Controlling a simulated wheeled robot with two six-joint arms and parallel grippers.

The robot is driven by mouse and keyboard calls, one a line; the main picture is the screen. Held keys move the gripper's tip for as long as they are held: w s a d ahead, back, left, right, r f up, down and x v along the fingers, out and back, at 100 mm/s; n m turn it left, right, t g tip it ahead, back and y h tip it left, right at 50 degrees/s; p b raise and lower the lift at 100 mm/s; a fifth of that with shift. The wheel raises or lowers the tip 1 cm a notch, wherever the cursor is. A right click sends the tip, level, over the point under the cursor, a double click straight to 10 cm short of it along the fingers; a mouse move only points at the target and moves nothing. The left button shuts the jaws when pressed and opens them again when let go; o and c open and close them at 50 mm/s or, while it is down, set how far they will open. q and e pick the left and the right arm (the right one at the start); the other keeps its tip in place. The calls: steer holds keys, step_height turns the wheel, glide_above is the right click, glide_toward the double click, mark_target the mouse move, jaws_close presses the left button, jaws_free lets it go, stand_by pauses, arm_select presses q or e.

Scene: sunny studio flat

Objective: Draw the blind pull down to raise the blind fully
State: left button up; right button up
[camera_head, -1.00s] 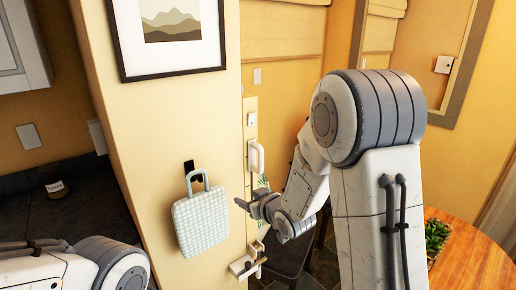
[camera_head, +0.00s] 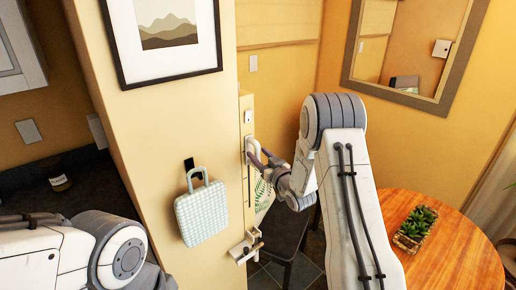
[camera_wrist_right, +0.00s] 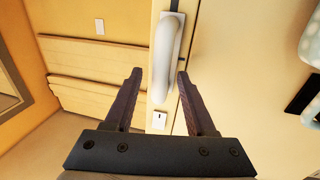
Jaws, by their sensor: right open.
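The blind pull (camera_head: 248,147) is a white, rounded handle on a narrow cream upright strip at the wall corner. In the right wrist view the white handle (camera_wrist_right: 162,62) lies between the spread fingers as seen, nearer the right one. Contact cannot be told. My right gripper (camera_head: 257,154) is open at the handle and partly hides it in the head view. It also shows in the right wrist view (camera_wrist_right: 159,74). A pale slatted panel (camera_head: 277,24), seemingly the blind, is at the top, mostly cut off. My left arm shows at lower left, its gripper out of view.
A checked bag (camera_head: 202,214) hangs left of the strip. A small bracket (camera_head: 245,248) juts out below the handle. A dark chair (camera_head: 290,238) stands behind my right arm. A round wooden table (camera_head: 455,250) with a plant (camera_head: 416,224) is at right.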

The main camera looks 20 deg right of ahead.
steer(key=shift+w+a, duration=0.1)
steer(key=shift+w, duration=0.7)
jaws_close()
stand_by(0.9)
